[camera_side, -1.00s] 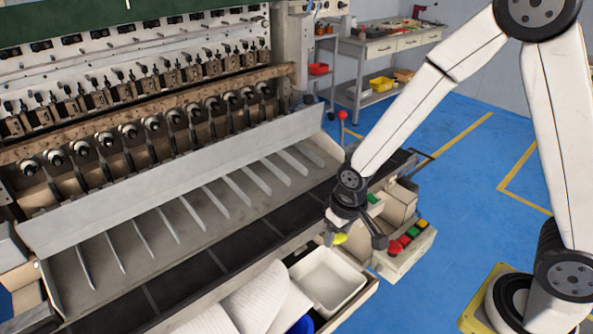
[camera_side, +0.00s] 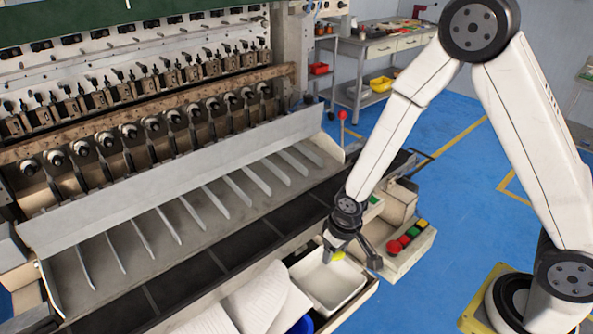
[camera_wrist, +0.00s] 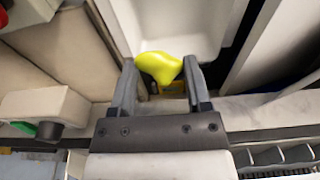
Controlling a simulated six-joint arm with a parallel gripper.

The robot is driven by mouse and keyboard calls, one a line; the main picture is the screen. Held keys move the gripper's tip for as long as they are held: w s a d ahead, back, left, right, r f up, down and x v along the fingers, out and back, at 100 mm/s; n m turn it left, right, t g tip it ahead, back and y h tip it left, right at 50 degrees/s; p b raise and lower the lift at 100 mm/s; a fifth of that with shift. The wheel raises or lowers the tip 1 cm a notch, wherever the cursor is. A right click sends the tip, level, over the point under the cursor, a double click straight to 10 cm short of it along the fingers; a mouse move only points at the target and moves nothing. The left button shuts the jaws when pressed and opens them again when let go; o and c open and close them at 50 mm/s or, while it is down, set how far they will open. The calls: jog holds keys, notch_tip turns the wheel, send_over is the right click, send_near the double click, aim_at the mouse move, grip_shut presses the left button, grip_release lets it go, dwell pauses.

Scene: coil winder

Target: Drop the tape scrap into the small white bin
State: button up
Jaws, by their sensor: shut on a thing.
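The yellow tape scrap (camera_wrist: 158,68) is held between the fingertips of my gripper (camera_wrist: 156,72) in the wrist view. It also shows as a small yellow patch in the side view (camera_side: 339,255). My gripper (camera_side: 352,254) is shut on the scrap and hangs over the back part of the small white bin (camera_side: 345,297). In the wrist view the bin (camera_wrist: 185,25) lies just beyond and below the fingertips, and the part of it I see is empty. How high the scrap is above the bin is hard to tell.
White sheets (camera_side: 262,295) and a blue round thing (camera_side: 302,325) lie left of the bin. A control box with red, green and yellow buttons (camera_side: 408,240) stands right of it. The winder's long tray with metal dividers (camera_side: 195,207) runs behind.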

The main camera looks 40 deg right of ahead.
jog(key=shift+f, duration=0.1)
jog(key=o, duration=0.8)
jog(key=shift+s+r, duration=0.2)
jog(key=shift+r, duration=1.1)
jog(key=shift+s+r, duration=0.2)
jog(key=shift+r, duration=1.05)
jog(key=shift+s+r, duration=0.2)
jog(key=shift+r, duration=1.1)
jog(key=shift+d+r, duration=0.1)
jog(key=shift+t, duration=0.4)
jog(key=shift+s+d+r, duration=0.75)
jog(key=shift+s+d, duration=0.1)
jog(key=shift+s, duration=0.15)
jog(key=shift+s+d+r, duration=0.7)
jog(key=shift+s+d, duration=0.2)
jog(key=shift+s, duration=0.15)
jog(key=shift+s+d+r, duration=0.75)
jog(key=shift+s+d, duration=0.1)
jog(key=shift+s, duration=0.15)
